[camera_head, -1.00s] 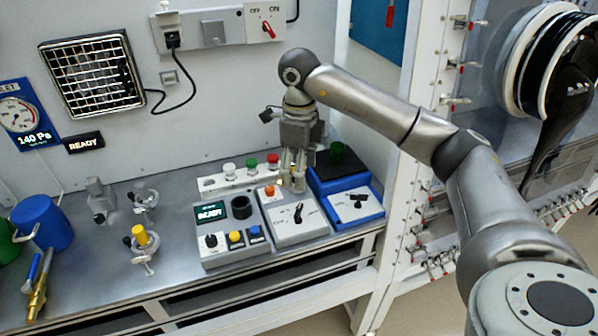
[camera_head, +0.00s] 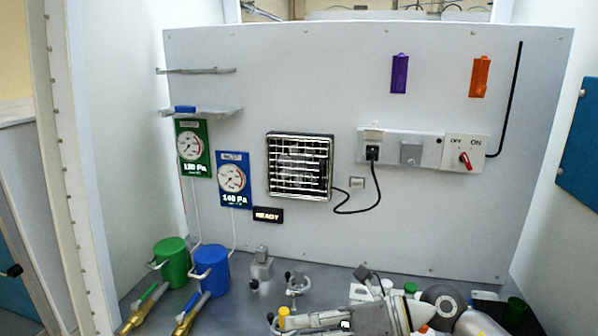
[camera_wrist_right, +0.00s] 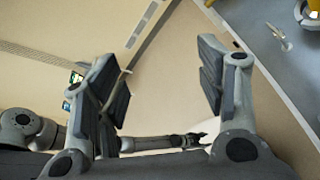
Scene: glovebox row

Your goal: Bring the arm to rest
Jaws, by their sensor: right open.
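My right gripper (camera_wrist_right: 160,92) is open in the right wrist view. Its two fingers stand wide apart with nothing between them, and floor shows behind. In the head view my right arm (camera_head: 397,314) is folded low at the bottom edge, its wrist in front of the bench. Its fingertips cannot be made out there. Another arm of mine (camera_wrist_right: 30,130) shows in the right wrist view, with a small dark end that looks like my left gripper (camera_wrist_right: 192,139); its jaws are too small to read.
A green canister (camera_head: 173,262) and a blue canister (camera_head: 211,270) stand at the bench's left. A metal clamp stand (camera_head: 298,285) and a yellow-capped piece (camera_head: 284,311) are left of my arm. A bench edge (camera_wrist_right: 262,75) shows upper right in the wrist view.

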